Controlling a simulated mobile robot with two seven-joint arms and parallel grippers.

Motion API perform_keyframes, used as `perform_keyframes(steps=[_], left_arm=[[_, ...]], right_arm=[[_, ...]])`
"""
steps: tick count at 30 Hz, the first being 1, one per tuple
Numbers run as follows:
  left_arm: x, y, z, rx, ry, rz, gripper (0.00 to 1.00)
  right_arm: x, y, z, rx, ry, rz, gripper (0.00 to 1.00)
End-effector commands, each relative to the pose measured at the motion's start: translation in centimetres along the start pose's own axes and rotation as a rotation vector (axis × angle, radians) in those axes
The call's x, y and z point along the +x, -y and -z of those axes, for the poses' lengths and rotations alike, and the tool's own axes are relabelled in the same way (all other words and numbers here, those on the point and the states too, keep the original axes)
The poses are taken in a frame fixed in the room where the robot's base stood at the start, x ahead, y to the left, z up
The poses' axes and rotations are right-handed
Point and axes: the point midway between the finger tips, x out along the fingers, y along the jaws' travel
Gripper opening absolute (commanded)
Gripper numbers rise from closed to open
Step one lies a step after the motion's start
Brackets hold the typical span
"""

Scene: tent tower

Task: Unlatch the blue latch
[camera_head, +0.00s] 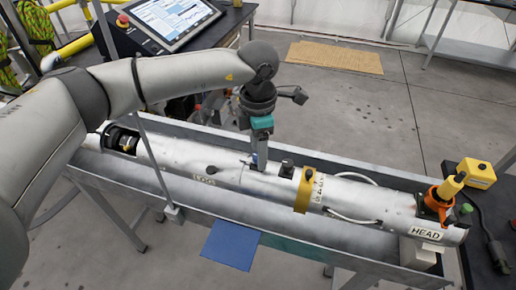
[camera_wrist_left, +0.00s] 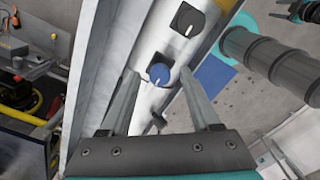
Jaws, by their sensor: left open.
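The blue latch (camera_wrist_left: 159,74) is a round blue knob with a white bar, set on the silver tube (camera_head: 215,168). In the head view the blue latch (camera_head: 254,158) shows only as a small blue bit beside my fingers. My left gripper (camera_head: 260,164) points down at the tube from above. In the left wrist view my left gripper (camera_wrist_left: 158,76) is open, with one finger on each side of the latch. I cannot tell whether the fingers touch it. My right gripper does not show clearly in either view.
The tube lies in a long grey metal trough (camera_head: 320,248). A dark square knob (camera_wrist_left: 187,19) sits beyond the latch on the tube. A yellow band (camera_head: 304,190) and an orange fitting (camera_head: 438,203) are farther right. A monitor (camera_head: 172,20) stands behind.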

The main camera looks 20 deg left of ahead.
Motion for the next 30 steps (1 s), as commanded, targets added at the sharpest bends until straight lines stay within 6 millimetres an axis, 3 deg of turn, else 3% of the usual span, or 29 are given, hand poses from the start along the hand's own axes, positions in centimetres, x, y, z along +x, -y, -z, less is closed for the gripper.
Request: perform_keyframes(steps=[7,24,30], left_arm=[[0.12,0.01,0.00,0.000,0.000,0.000,0.63],[0.07,0.01,0.00,0.000,0.000,0.001,0.00],[0.06,0.01,0.00,-0.001,0.000,0.001,0.00]], right_arm=[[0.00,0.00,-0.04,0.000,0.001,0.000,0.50],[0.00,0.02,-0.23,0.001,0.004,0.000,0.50],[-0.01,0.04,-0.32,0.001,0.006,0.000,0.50]])
